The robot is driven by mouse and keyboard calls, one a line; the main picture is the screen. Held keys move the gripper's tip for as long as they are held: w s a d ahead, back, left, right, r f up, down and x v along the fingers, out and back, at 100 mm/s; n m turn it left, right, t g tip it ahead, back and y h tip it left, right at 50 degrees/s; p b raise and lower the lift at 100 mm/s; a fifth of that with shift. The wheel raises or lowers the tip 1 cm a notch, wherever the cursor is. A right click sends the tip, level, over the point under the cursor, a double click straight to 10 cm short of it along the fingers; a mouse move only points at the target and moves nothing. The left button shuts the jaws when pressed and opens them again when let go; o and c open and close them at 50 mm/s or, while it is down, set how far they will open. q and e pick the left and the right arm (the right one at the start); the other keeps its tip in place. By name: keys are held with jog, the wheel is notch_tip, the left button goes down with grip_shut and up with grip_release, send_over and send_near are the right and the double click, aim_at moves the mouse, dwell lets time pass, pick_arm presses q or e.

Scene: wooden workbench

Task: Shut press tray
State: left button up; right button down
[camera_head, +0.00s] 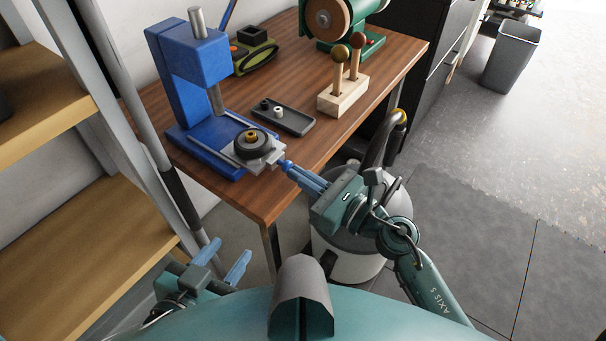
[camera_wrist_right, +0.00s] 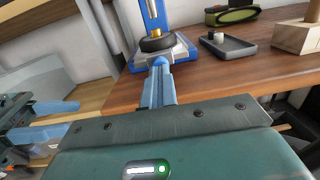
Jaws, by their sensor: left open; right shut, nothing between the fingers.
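The blue press (camera_head: 190,85) stands on the left end of the workbench; its base and column also show in the right wrist view (camera_wrist_right: 154,18). Its grey tray (camera_head: 262,158) sticks out from the base toward the bench's front edge and carries a black round part with a brass centre (camera_head: 251,143). My right gripper (camera_head: 286,166) is shut and empty, with its fingertips at the tray's front end by a blue knob; I cannot tell whether they touch. In the right wrist view its fingers (camera_wrist_right: 159,68) point at the tray. My left gripper (camera_head: 222,258) is open and empty, low, off the bench.
A dark small tray (camera_head: 284,117) with small parts lies right of the press. Beyond are a wooden block with two handled tools (camera_head: 343,92), a green-black box (camera_head: 254,52) and a green grinder (camera_head: 337,18). A grey-white bin (camera_head: 345,255) stands below the bench front. Shelving (camera_head: 120,215) is on the left.

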aim_at(284, 167)
jog(key=x, duration=0.4)
jog(key=shift+w+a+f, duration=0.1)
jog(key=shift+a, duration=0.15)
jog(key=shift+d, duration=0.1)
